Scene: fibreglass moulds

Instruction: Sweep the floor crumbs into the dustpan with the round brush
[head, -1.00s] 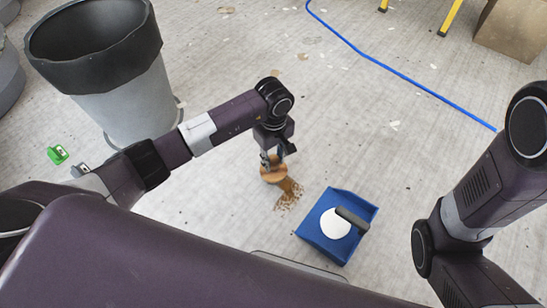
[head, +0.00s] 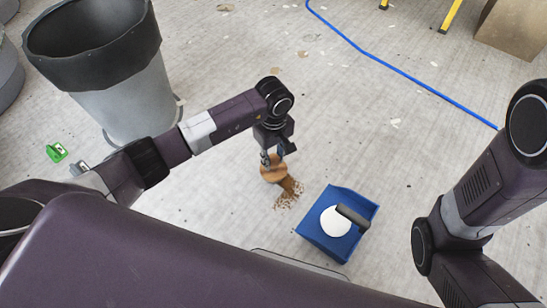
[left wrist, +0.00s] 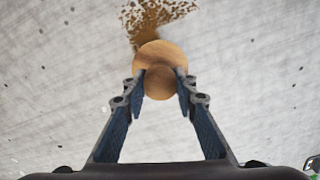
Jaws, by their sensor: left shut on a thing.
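The round brush (head: 274,173) has a wooden top and stands on the floor in the head view. My left gripper (head: 273,160) is shut on it; in the left wrist view the two fingers (left wrist: 160,84) press on either side of the round wooden top (left wrist: 158,58). Brown crumbs (head: 289,193) lie on the floor beside the brush, on its right and near side, and also show in the left wrist view (left wrist: 158,15). The blue dustpan (head: 340,193) lies to the right of the crumbs, with a white round patch and a dark handle. My right gripper is out of view.
A grey bin (head: 125,95) with a black liner stands at the upper left. A blue hose (head: 400,75) crosses the floor at the upper right, near a cardboard box (head: 512,28). Floor between crumbs and dustpan is clear.

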